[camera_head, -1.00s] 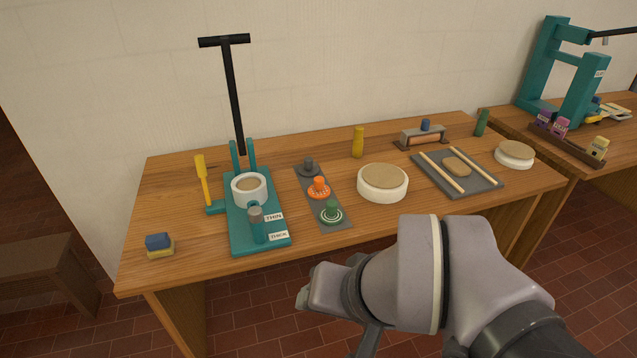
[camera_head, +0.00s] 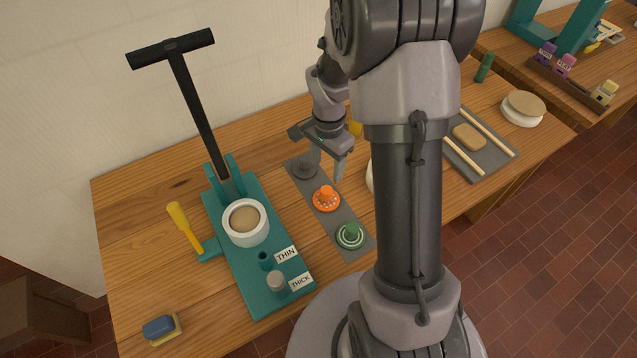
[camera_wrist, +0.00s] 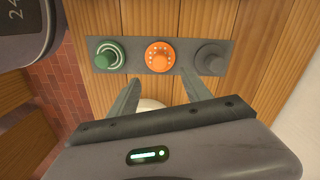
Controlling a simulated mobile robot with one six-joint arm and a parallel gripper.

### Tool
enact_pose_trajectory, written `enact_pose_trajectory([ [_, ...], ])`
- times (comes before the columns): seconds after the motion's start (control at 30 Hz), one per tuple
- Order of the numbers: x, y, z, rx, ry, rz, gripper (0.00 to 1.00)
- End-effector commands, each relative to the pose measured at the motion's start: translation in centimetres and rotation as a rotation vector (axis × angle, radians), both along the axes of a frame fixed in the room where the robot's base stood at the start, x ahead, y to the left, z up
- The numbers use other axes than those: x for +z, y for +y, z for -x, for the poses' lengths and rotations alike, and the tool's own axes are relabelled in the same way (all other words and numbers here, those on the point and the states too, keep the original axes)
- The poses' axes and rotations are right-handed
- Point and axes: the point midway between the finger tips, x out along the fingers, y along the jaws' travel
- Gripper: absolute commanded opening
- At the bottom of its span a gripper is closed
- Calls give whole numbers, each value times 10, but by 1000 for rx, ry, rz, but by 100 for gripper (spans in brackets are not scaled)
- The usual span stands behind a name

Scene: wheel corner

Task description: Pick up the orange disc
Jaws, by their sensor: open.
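The orange disc (camera_head: 326,198) has a knob on top and a ring of pale dots. It sits in the middle of a grey strip (camera_head: 355,252), between a green disc (camera_head: 350,236) and a dark grey disc (camera_head: 304,168). In the wrist view the orange disc (camera_wrist: 160,57) lies beyond the fingertips, roughly centred between them. My gripper (camera_head: 328,172) is open and empty, above the strip near the grey and orange discs. Its fingers (camera_wrist: 160,80) point toward the strip, apart from the orange disc.
A teal press (camera_head: 262,290) with a white cup (camera_head: 246,224) and a tall black T-handle (camera_head: 190,95) stands left of the strip. A yellow tool (camera_head: 184,226) and a sponge (camera_head: 161,329) lie farther left. A grey board (camera_head: 490,170) is at right.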

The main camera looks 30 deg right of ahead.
Motion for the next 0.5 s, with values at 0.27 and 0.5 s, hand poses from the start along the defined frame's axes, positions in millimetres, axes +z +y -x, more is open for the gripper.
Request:
enact_pose_trajectory([
  [0.27, -62, 1, 1, 1, 1, -1, 57],
  [0.5, -95, 3, 3, 2, 1, -1, 57],
])
